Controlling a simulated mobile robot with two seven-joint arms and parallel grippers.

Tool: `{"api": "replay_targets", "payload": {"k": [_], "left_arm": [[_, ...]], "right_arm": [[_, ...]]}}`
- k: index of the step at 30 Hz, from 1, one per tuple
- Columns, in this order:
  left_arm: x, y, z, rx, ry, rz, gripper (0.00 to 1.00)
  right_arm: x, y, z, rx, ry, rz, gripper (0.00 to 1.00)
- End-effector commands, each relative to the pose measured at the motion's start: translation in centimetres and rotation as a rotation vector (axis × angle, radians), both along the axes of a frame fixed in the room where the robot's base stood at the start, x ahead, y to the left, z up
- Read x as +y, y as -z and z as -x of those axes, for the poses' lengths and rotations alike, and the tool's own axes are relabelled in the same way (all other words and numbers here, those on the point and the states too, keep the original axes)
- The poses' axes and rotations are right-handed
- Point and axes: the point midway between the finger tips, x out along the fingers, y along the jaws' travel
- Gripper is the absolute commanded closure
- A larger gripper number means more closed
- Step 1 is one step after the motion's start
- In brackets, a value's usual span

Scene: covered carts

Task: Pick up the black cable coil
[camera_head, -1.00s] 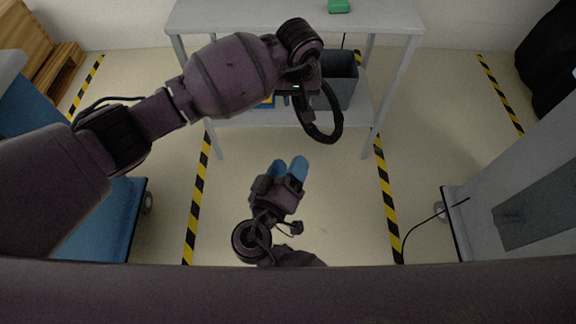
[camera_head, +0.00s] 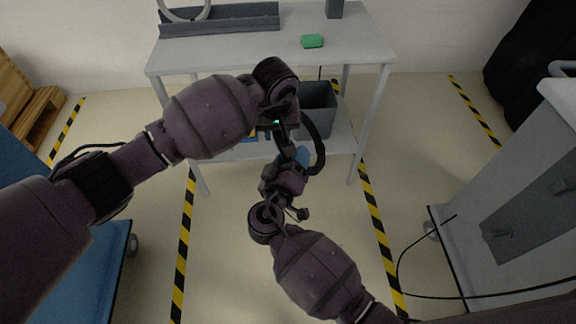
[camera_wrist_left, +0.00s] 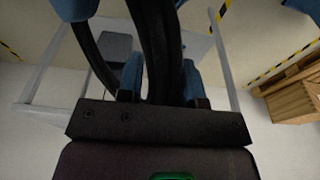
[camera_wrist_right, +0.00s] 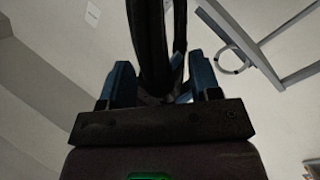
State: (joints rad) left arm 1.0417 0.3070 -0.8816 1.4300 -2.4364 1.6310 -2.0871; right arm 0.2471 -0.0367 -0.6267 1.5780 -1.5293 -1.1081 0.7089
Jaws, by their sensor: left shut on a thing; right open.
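The black cable coil (camera_head: 320,150) hangs from my left gripper (camera_head: 283,132) in front of the grey table. In the left wrist view, the left fingers (camera_wrist_left: 160,82) are shut on the coil (camera_wrist_left: 155,40). My right gripper (camera_head: 297,162) is just below, its blue fingertips close to the coil's lower part. In the right wrist view, its fingers (camera_wrist_right: 160,82) are open, with the coil (camera_wrist_right: 150,40) passing between them. My grippers hide part of the coil in the head view.
The grey table (camera_head: 230,50) carries a green block (camera_head: 312,41); a dark grey bin (camera_head: 318,108) stands on its lower shelf. A blue cart (camera_head: 75,275) is at left, and a grey cart (camera_head: 500,245) with a trailing cable is at right. Floor between the striped tapes is clear.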

Motion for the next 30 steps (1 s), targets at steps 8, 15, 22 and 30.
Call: {"api": "replay_targets", "payload": {"k": [8, 15, 22, 30], "left_arm": [[0.0, -0.1, 0.0, -0.002, 0.0, 0.001, 0.95], [0.0, -0.1, 0.0, -0.002, 0.0, 0.001, 0.95], [0.0, -0.1, 0.0, -0.002, 0.0, 0.001, 0.95], [0.0, -1.4, -0.1, -0.004, 0.001, 0.001, 0.95]], "right_arm": [[-0.1, -0.1, -0.2, -0.001, -0.001, -0.001, 0.43], [0.0, -0.1, -0.1, -0.001, -0.001, -0.001, 0.73], [0.0, -0.1, -0.1, -0.001, -0.001, -0.001, 1.0], [-0.1, 0.0, -0.1, 0.0, 0.0, 0.001, 1.0]]}}
